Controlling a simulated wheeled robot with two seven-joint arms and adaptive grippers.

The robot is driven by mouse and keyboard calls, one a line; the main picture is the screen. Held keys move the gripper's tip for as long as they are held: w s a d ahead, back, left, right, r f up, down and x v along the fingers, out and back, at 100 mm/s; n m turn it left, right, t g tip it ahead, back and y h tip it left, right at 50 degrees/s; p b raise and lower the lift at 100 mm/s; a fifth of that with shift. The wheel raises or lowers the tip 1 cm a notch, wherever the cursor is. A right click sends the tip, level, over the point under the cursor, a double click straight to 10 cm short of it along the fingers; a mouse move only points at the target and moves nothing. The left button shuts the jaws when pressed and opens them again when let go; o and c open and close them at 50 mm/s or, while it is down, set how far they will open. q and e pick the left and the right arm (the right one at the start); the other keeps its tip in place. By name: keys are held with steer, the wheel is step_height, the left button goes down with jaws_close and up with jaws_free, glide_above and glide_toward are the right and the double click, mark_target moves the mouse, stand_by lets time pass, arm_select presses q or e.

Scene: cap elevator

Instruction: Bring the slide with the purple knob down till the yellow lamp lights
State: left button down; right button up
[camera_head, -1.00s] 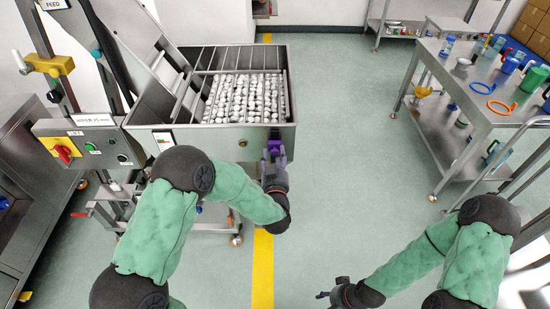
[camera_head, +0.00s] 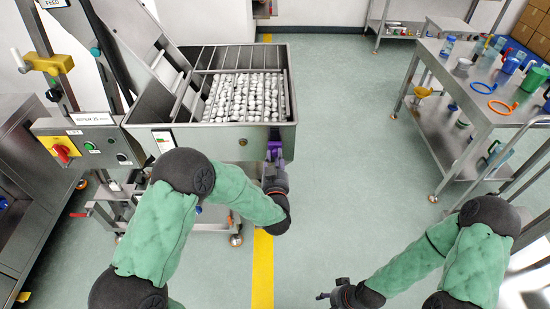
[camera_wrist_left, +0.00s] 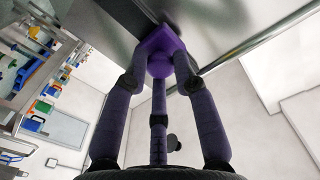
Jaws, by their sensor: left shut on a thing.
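The purple knob (camera_head: 274,152) sits on the front wall of the steel hopper (camera_head: 205,138), near its right corner. My left gripper (camera_head: 274,168) is shut on the purple knob. In the left wrist view the purple knob (camera_wrist_left: 160,54) shows between the dark fingers (camera_wrist_left: 160,75) against a grey metal face. The slide's scale and the yellow lamp cannot be made out.
White caps (camera_head: 245,98) fill the hopper's rack. A control box (camera_head: 90,143) with a red-yellow switch and green button stands left of it. A steel table (camera_head: 465,90) with cups and rings stands at the right. The floor between is clear.

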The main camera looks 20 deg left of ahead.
arm_select(q)
steer(key=c, duration=1)
jaws_free()
steer(key=shift+d, duration=0.1)
steer(key=v, duration=1.2)
steer(key=s+d+f+g+h, duration=0.1)
steer(key=s+f+g+h, duration=0.2)
steer(key=f, duration=0.6)
steer(key=d+f+g+h, duration=0.1)
steer(key=f+g+h, duration=0.3)
steer(key=f, duration=0.6)
steer(key=s+f+g, duration=0.3)
steer(key=s, duration=0.2)
steer(key=s+d+f+n+g+h+p, duration=0.1)
steer(key=s+f+g, duration=0.2)
steer(key=s, duration=0.3)
steer(key=s+d+f+n+g+h, duration=0.1)
steer(key=s+f+g, duration=0.2)
steer(key=s+g, duration=0.1)
steer(key=shift+s+f+p, duration=0.3)
steer(key=shift+s+f, duration=0.1)
steer(key=shift+s, duration=0.35)
